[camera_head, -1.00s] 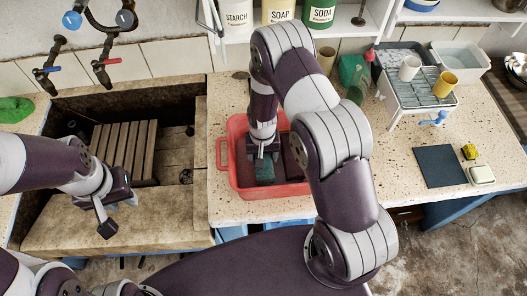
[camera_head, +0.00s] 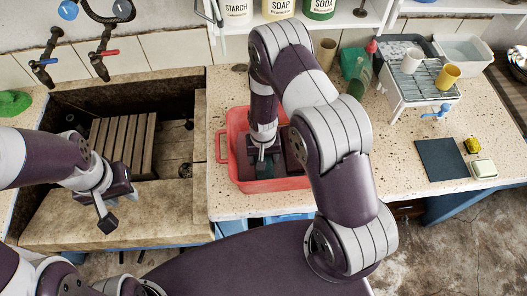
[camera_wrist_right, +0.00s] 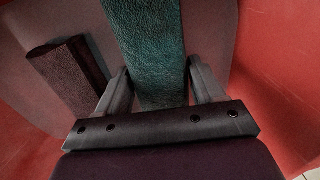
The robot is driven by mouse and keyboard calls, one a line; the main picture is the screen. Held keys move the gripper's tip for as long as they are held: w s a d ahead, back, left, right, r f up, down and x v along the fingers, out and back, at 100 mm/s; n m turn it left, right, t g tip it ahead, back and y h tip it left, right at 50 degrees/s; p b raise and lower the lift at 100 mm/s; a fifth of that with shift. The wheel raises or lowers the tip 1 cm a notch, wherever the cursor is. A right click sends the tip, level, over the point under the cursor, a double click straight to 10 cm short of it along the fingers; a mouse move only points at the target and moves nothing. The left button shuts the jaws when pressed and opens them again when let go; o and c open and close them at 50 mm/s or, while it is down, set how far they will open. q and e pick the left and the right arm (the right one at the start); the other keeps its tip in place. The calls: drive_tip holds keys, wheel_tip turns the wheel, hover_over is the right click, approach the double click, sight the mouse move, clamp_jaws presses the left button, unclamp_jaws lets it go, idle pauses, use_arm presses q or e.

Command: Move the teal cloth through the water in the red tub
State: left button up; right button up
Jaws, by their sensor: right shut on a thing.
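The red tub (camera_head: 285,186) stands on the speckled counter, right of the stone trough. My right gripper (camera_head: 264,160) reaches down inside the tub and is shut on the teal cloth (camera_wrist_right: 150,45). In the right wrist view the cloth is held between the two fingers and runs away from them; in the head view only a small part of it (camera_head: 264,170) shows below the gripper. The water surface is hard to make out. My left gripper (camera_head: 119,208) hangs over the trough's front ledge, open and empty.
A dark maroon piece (camera_wrist_right: 70,75) lies in the tub beside the cloth. The stone trough (camera_head: 60,222) holds a slatted wooden board (camera_head: 122,143). A green bottle (camera_head: 358,82), a dish rack (camera_head: 425,85) with cups, a dark mat (camera_head: 441,162) and soap (camera_head: 483,168) are at right.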

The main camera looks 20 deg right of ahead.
drive_tip(key=shift+s, duration=0.25)
drive_tip(key=w+b, duration=0.1)
drive_tip(key=w, duration=0.2)
drive_tip(key=shift+w+d+f+b, duration=0.1)
drive_tip(key=shift+w+d+b, duration=0.15)
drive_tip(key=shift+d+b, duration=0.1)
drive_tip(key=shift+w+d, duration=0.1)
drive_tip(key=shift+w, duration=0.25)
drive_tip(key=shift+s, duration=0.1)
drive_tip(key=s, duration=0.1)
drive_tip(key=s+p, duration=0.1)
drive_tip(key=s+a, duration=0.1)
drive_tip(key=shift+s+r+p, duration=0.2)
drive_tip(key=shift+r+p, duration=0.05)
drive_tip(key=shift+p, duration=0.05)
drive_tip(key=shift+s+f, duration=0.1)
drive_tip(key=shift+s, duration=0.2)
drive_tip(key=shift+w, duration=0.1)
